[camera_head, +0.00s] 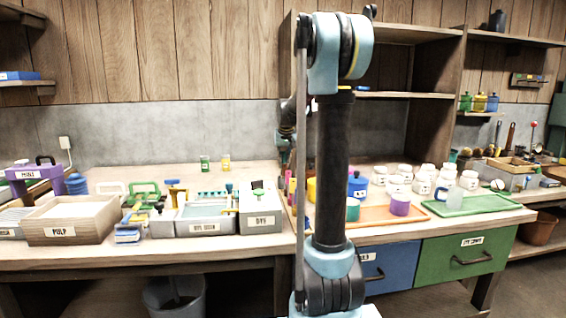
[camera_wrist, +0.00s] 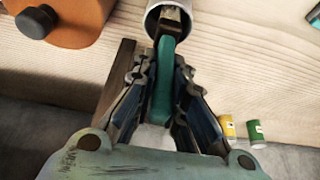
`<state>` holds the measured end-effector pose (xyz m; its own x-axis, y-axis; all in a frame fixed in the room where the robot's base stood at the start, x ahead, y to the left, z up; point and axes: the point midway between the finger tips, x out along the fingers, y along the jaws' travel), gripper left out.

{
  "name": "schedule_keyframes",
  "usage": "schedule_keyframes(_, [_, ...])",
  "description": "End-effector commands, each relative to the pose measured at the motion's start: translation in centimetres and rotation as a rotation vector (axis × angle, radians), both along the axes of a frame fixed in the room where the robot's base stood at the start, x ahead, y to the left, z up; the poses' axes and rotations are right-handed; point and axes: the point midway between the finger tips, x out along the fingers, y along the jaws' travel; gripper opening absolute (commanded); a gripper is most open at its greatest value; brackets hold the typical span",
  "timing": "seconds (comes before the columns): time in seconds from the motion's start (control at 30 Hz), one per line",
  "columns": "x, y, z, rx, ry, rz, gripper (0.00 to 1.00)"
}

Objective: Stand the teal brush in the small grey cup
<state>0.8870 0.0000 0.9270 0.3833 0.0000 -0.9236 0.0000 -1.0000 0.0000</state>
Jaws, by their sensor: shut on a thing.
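In the wrist view my gripper (camera_wrist: 165,75) is shut on the teal brush (camera_wrist: 162,85), with a finger on each side of its handle. The brush's dark far end (camera_wrist: 172,22) overlaps the mouth of the small grey cup (camera_wrist: 152,22) at the top edge of that view. The end appears to lie within the rim. Only part of the cup is in the picture, and I cannot tell how deep the brush goes or whether it touches the bottom. In the head view my arm hides the gripper, brush and cup.
An orange-brown object with a black knob (camera_wrist: 75,18) lies beside the cup. Small yellow (camera_wrist: 227,127) and green (camera_wrist: 256,132) containers stand by the wall. In the head view, the DYE box (camera_head: 262,222) stands left of my arm and an orange tray (camera_head: 377,216) right.

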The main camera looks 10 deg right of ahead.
Motion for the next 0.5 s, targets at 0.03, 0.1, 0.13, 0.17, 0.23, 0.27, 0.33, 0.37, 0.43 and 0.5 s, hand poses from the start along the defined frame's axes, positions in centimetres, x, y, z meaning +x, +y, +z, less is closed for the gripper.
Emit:
schedule_keyframes(0.03, [0.01, 0.02, 0.0, 0.0, 0.0, 0.0, 0.0])
schedule_keyframes(0.1, [0.01, 0.02, 0.01, 0.0, 0.0, 0.0, 0.0])
schedule_keyframes(0.13, [0.01, 0.02, 0.01, 0.0, 0.0, 0.0, 0.0])
schedule_keyframes(0.17, [0.01, 0.02, 0.01, 0.0, 0.0, 0.0, 0.17])
schedule_keyframes(0.23, [0.01, 0.01, 0.01, 0.0, 0.0, 0.0, 0.33])
schedule_keyframes(0.27, [0.01, 0.01, 0.01, 0.0, 0.0, 0.0, 0.36])
schedule_keyframes(0.33, [0.0, 0.0, 0.02, 0.0, 0.0, 0.0, 0.36])
schedule_keyframes(0.37, [0.0, 0.0, 0.02, 0.0, 0.0, 0.0, 0.36])
schedule_keyframes(0.43, [0.0, 0.0, 0.02, 0.0, 0.0, 0.0, 0.36])
schedule_keyframes(0.5, [0.0, 0.0, 0.02, 0.0, 0.0, 0.0, 0.36])
